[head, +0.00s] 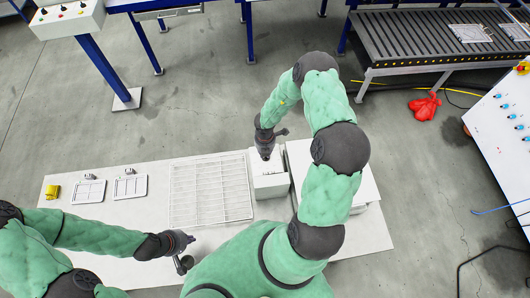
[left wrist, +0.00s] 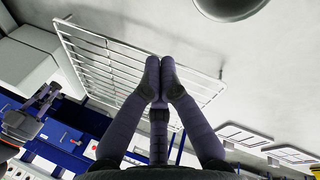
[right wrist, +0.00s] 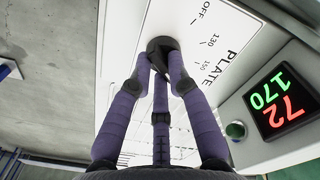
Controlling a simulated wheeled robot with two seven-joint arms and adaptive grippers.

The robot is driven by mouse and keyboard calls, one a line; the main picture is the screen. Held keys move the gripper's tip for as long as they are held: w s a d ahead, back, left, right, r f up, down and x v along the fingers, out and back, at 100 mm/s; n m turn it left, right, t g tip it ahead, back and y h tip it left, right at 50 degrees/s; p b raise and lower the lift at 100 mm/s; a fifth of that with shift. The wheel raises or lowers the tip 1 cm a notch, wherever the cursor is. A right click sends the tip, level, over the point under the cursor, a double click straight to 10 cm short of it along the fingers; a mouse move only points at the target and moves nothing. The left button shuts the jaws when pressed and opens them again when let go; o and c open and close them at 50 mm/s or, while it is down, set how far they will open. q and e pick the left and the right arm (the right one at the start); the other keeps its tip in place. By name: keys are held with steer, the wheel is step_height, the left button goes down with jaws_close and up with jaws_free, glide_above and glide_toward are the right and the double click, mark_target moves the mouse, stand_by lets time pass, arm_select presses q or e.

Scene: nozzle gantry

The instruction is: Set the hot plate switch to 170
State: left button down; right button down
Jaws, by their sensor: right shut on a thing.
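In the right wrist view a dark switch knob (right wrist: 160,44) sits on a white panel (right wrist: 205,20) marked OFF, 130, 150 and PLATE. My right gripper (right wrist: 163,62) is shut on the knob. The fingers cover part of it, and I cannot tell which mark it points to. A display (right wrist: 275,94) beside it reads 170 in green and 72 in red. In the head view my right gripper (head: 266,150) is at the white unit (head: 270,187). My left gripper (head: 187,240) is low over the table; its fingertips meet, empty, in the left wrist view (left wrist: 160,70).
A wire rack (head: 210,190) lies on the white table (head: 130,215) left of the unit. Two small framed plates (head: 90,191) and a yellow object (head: 52,193) lie further left. A roller conveyor (head: 440,45) stands behind.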

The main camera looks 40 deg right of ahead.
steer(key=c, duration=1.2)
jaws_free()
steer(key=shift+o, duration=0.2)
steer(key=shift+r, duration=0.1)
step_height(320, 180, up, 12)
steer(key=shift+s+f, duration=0.1)
steer(key=shift+f, duration=0.1)
